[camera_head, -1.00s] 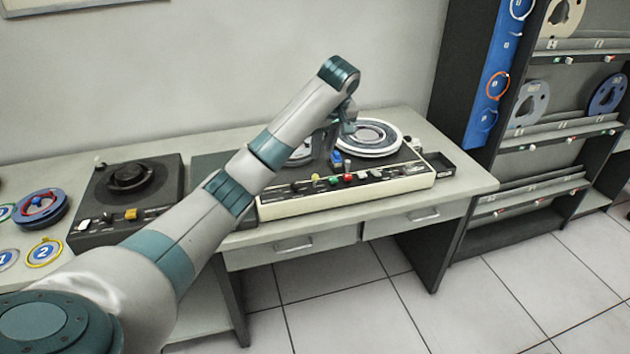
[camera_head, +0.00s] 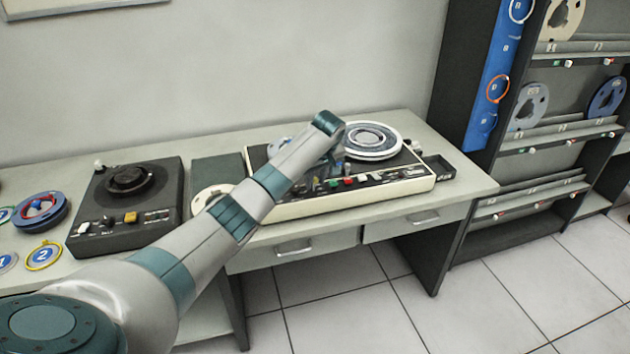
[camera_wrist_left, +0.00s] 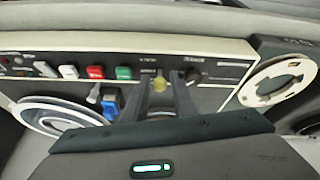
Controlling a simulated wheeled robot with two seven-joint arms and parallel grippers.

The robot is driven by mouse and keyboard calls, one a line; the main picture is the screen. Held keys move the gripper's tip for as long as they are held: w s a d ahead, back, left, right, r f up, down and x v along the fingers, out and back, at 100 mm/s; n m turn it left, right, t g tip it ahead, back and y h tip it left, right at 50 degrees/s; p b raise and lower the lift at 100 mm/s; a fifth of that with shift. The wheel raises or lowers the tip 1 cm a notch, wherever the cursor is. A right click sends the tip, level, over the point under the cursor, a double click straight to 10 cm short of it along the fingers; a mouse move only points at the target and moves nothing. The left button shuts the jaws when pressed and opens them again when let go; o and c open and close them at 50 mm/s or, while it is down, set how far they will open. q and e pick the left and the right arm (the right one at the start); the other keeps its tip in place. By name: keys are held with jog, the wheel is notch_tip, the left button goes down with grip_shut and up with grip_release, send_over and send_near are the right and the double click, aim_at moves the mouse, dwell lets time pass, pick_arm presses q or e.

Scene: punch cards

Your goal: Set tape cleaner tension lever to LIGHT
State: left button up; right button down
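The cream-framed tape machine (camera_head: 345,203) stands on the desk with reels on top and a front row of coloured controls. No label is legible enough to tell which control sets tension. My left gripper (camera_wrist_left: 163,80) is low over the control row, its two dark fingers apart. A yellow-tipped control (camera_wrist_left: 160,84) shows between the fingers in the wrist view; contact cannot be told. A black knob (camera_wrist_left: 193,75) is beside the right finger, and a green button (camera_wrist_left: 124,73) is left of the fingers. In the head view my forearm covers part of the panel. My right gripper is not in view.
A red button (camera_wrist_left: 95,72), a grey lever (camera_wrist_left: 94,95) and a blue control (camera_wrist_left: 110,106) are close by. A dark machine (camera_head: 127,205) stands left on the desk. A small black tray (camera_head: 436,167) is at right. A reel rack (camera_head: 545,120) stands beyond.

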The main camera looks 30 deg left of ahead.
pick_arm(q)
jog(key=shift+x, duration=1.05)
pick_arm(e)
jog(key=shift+w+r, duration=0.15)
jog(key=shift+w, duration=0.2)
pick_arm(q)
jog(key=shift+c, duration=0.6)
grip_shut()
pick_arm(e)
jog(key=shift+s, duration=0.1)
